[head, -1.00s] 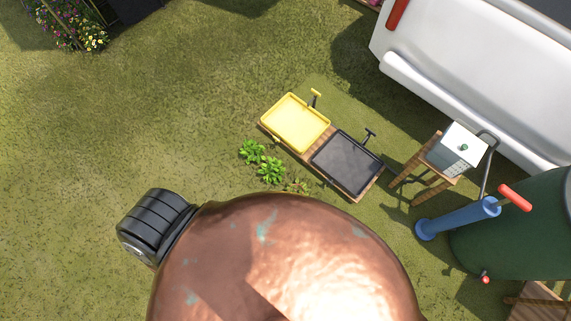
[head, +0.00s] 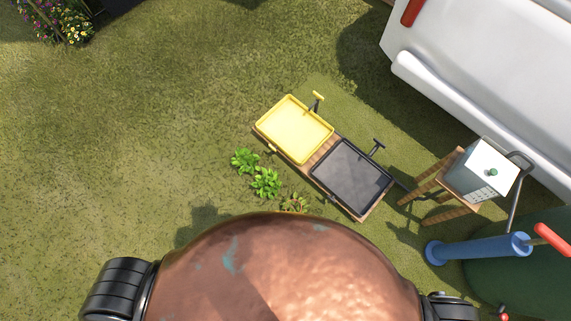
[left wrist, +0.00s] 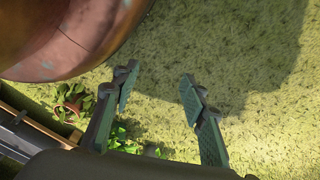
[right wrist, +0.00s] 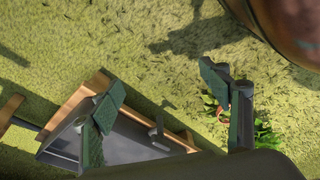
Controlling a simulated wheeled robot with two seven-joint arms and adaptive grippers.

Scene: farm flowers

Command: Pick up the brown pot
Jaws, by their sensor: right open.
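A small plant in what looks like a reddish-brown pot shows at the left of the left wrist view (left wrist: 66,112) and at the right of the right wrist view (right wrist: 223,117). In the head view only its leaves (head: 294,202) show, just beyond a large rounded copper surface that hides the ground nearer me. My left gripper (left wrist: 156,80) is open and empty, with the pot to the left of its fingers. My right gripper (right wrist: 160,82) is open and empty; the pot shows past its right finger. Neither gripper shows in the head view.
Two leafy green plants (head: 266,183) stand beside a wooden board bearing a yellow tray (head: 293,128) and a black tray (head: 350,178). A wooden stool with a pale box (head: 488,170), a blue cylinder (head: 478,249) and a white vehicle (head: 500,75) are right. Grass at left is open.

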